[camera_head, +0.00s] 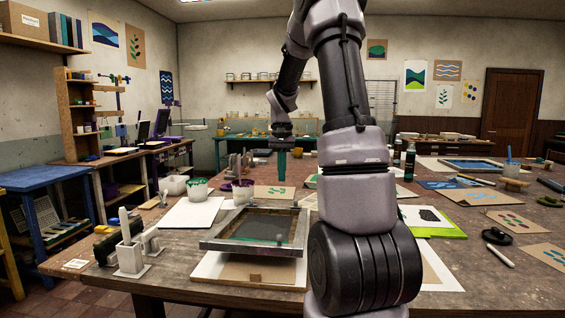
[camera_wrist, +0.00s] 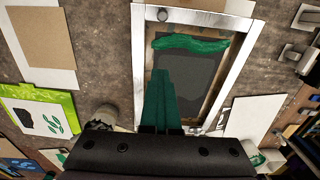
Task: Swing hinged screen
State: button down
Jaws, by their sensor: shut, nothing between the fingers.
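The hinged screen is a grey metal frame (camera_head: 252,248) with dark mesh (camera_head: 258,228), lying near level at the table's front, left of my arm. A brown board on a white sheet (camera_head: 210,268) shows under its near edge. In the wrist view the screen frame (camera_wrist: 141,60) fills the middle, with a band of green ink (camera_wrist: 190,43) across its mesh. My gripper (camera_head: 282,172) has teal fingers, shut and empty, pointing down beyond the screen in the head view. In the wrist view its fingertips (camera_wrist: 160,72) overlap the mesh; I cannot tell the height between them.
Metal clamps (camera_head: 130,252) stand left of the screen. A green-edged print (camera_head: 432,220), a black tape roll (camera_head: 497,236) and several cards crowd the right side.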

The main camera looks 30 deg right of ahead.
jog(key=shift+w+d+r, duration=0.15)
jog(key=shift+w+r, duration=0.05)
jog(key=shift+r, duration=0.4)
jog(key=shift+w+d+r, duration=0.1)
jog(key=shift+w+r, duration=0.1)
jog(key=shift+r, duration=0.4)
jog(key=shift+w+d+r, duration=0.15)
jog(key=shift+w+r, duration=0.05)
jog(key=shift+r, duration=0.4)
jog(key=c, duration=1.6)
grip_release()
jog(key=c, duration=1.1)
grip_release()
jog(key=shift+r, duration=5.45)
